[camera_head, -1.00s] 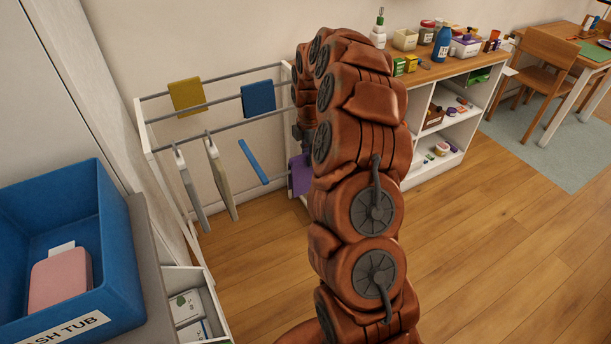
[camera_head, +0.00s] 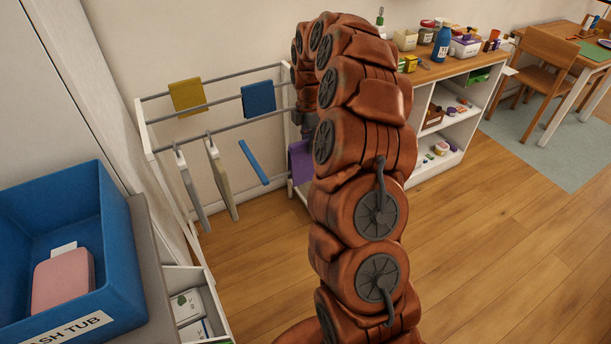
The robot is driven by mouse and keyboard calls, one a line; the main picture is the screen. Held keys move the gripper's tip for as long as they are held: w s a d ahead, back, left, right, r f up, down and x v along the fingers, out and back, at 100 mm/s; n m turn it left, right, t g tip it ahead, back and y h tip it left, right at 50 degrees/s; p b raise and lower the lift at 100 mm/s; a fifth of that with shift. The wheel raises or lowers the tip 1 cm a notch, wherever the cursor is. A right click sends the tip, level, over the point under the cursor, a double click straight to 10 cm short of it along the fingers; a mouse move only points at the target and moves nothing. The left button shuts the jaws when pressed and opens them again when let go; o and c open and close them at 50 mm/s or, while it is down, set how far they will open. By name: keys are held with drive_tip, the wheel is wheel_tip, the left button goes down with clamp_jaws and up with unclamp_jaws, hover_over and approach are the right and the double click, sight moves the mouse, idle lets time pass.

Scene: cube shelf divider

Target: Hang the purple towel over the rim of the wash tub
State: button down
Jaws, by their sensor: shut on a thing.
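The purple towel (camera_head: 299,161) hangs at the right end of the drying rack, partly hidden behind my arm. My gripper (camera_head: 306,134) is just above it, mostly hidden by my arm, and is shut on the towel's upper edge. Whether the towel still touches a rail cannot be told. The blue wash tub (camera_head: 118,240) stands at the left on a grey surface, well apart from my gripper. Its near wall carries a white label. A pink bottle-like object (camera_head: 62,280) lies inside it.
The rack (camera_head: 222,128) holds a yellow cloth (camera_head: 187,97), a blue cloth (camera_head: 258,99), a blue strip (camera_head: 253,162) and two pale hanging pieces. A white shelf (camera_head: 447,125) with bottles and boxes stands behind at right. The wooden floor is clear at right.

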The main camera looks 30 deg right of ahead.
drive_tip(key=shift+r+p, duration=0.9)
drive_tip(key=shift+r, duration=2.9)
drive_tip(key=shift+a, duration=0.1)
